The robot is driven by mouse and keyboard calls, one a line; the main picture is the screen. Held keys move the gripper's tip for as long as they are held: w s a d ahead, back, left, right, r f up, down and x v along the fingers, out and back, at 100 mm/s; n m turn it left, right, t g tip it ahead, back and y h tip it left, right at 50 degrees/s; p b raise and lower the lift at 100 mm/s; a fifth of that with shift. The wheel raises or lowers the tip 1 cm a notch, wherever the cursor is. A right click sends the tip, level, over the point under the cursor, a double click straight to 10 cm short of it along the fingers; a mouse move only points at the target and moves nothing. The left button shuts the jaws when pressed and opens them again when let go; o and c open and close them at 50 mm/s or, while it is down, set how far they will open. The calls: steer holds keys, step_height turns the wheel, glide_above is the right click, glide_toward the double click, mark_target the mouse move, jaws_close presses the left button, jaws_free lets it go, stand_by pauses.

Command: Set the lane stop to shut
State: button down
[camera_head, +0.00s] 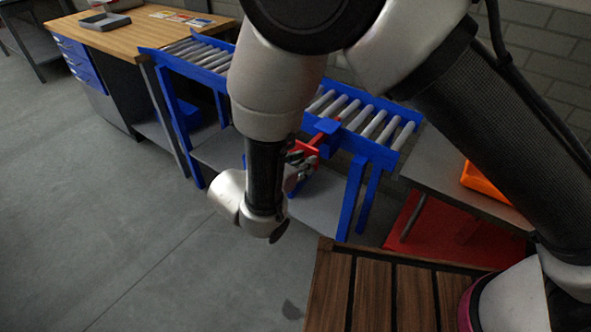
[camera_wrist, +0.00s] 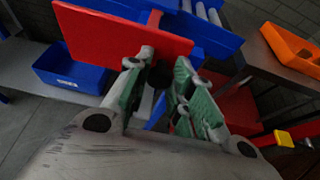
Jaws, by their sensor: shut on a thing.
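The lane stop shows as a red plate (camera_wrist: 118,42) in the wrist view, beside the blue frame of the roller lane (camera_wrist: 205,35). In the head view, a red part of the lane stop (camera_head: 317,139) shows at the front side rail of the roller conveyor (camera_head: 376,149). My gripper (camera_wrist: 160,74) has its green-padded fingers on either side of a dark, knob-like part at the red plate's edge and is shut on it. In the head view my gripper (camera_head: 297,163) is partly hidden behind my wrist. The stop's exact angle cannot be told.
A blue bin (camera_wrist: 72,68) sits on the shelf below the lane. An orange bin (camera_head: 487,184) rests on a table at the right. A wooden slatted surface (camera_head: 372,296) is at the front. A wooden workbench (camera_head: 120,38) stands at the back left. The floor at left is clear.

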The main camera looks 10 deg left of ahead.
steer(key=w+d, duration=0.2)
steer(key=w, duration=0.5)
steer(key=shift+d, duration=0.4)
steer(key=c, duration=1.3)
jaws_free()
steer(key=v, duration=1.2)
